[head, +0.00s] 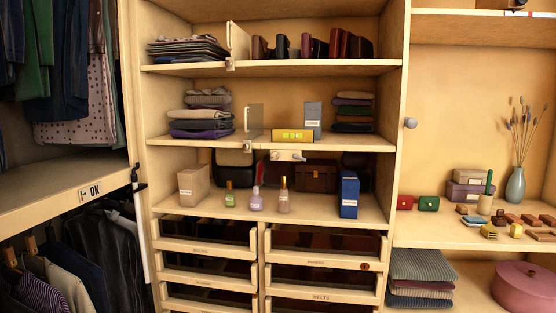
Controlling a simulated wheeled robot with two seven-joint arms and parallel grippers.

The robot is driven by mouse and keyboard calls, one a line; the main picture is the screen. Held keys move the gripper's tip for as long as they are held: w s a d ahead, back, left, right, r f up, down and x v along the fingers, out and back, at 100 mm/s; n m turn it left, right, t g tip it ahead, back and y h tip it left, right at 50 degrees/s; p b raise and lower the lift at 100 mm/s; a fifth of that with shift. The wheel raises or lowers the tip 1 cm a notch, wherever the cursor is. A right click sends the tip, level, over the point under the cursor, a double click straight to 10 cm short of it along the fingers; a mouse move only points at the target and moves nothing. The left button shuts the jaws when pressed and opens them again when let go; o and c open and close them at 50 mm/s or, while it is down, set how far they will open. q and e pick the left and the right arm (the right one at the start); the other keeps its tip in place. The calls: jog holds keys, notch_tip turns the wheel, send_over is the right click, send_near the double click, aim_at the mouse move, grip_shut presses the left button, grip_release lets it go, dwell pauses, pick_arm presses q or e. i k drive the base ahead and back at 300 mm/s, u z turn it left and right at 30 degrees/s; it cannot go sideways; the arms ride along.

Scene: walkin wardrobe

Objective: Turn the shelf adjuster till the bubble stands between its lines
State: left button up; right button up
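The yellow spirit level (292,135) lies on the front of the middle shelf (210,141), right of centre. Its bubble and lines are too small to tell apart in the head view. A pale adjuster (290,156) with a small knob sits on the front edge of that shelf, just below the level. A similar pale fitting (247,146) is on the same edge further left. Neither of my grippers is in view, and nothing is touching the adjuster.
A blue-grey box (312,117) stands behind the level, between folded clothes. Bottles (284,195) and a blue box (349,194) stand on the shelf below. Drawers (205,238) lie beneath. The space directly before the adjuster looks clear.

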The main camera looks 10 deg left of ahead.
aim_at(275, 155)
jog(key=z, duration=0.75)
jog(key=i, duration=1.7)
jog(key=u, duration=0.45)
